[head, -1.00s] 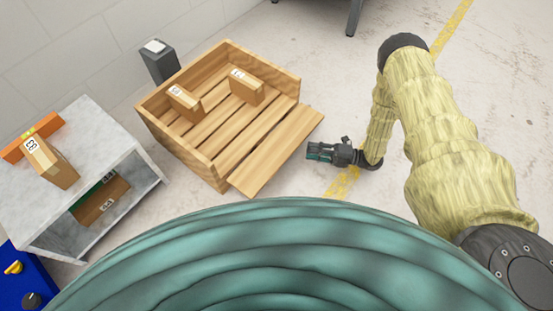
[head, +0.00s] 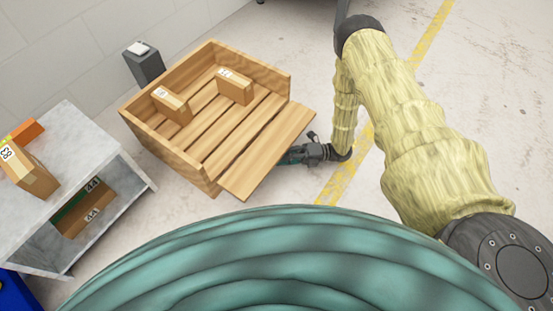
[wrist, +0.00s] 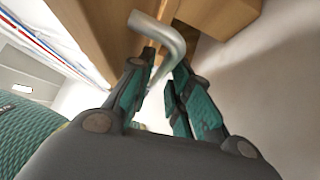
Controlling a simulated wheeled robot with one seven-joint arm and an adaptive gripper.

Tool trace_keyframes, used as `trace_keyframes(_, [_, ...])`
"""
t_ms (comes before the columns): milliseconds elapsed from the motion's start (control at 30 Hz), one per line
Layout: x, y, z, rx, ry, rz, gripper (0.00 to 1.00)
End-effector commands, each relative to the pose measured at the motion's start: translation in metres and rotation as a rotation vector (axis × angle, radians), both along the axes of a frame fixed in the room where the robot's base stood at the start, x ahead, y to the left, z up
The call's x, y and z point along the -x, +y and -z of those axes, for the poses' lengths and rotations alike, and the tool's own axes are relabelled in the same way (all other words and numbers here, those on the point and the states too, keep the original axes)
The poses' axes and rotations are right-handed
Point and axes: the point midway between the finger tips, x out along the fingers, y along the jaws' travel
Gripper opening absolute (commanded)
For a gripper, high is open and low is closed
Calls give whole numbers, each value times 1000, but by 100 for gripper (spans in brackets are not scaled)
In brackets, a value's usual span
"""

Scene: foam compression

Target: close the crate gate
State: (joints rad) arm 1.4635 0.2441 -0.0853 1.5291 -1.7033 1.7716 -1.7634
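The wooden crate (head: 165,150) stands left of centre in the head view. Its gate (head: 268,150), a slatted panel on the near right side, hangs open, folded outward and down. My gripper (head: 290,157) is low beside the gate's outer edge, its fingertips partly hidden behind the panel. In the wrist view a bent grey metal rod (wrist: 160,38), seemingly a handle, lies ahead of and between the fingers of my gripper (wrist: 160,88). The fingers are apart; contact with the rod is not clear. Brown wood (wrist: 82,22) fills the upper left there.
Two cardboard boxes (head: 172,106) (head: 235,87) sit inside the crate. A grey shelf unit (head: 75,135) with boxes stands at left. A dark grey post (head: 145,65) stands behind the crate.

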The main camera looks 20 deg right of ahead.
Motion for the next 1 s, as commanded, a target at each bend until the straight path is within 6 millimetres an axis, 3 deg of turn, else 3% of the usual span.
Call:
trace_keyframes(200, [-2,19,-1,0,0,-1,19])
trace_keyframes(567, [-3,23,-2,0,0,0,19])
trace_keyframes(700, [-3,23,-2,0,1,0,0])
trace_keyframes(1000, [-3,22,-3,3,3,0,0])
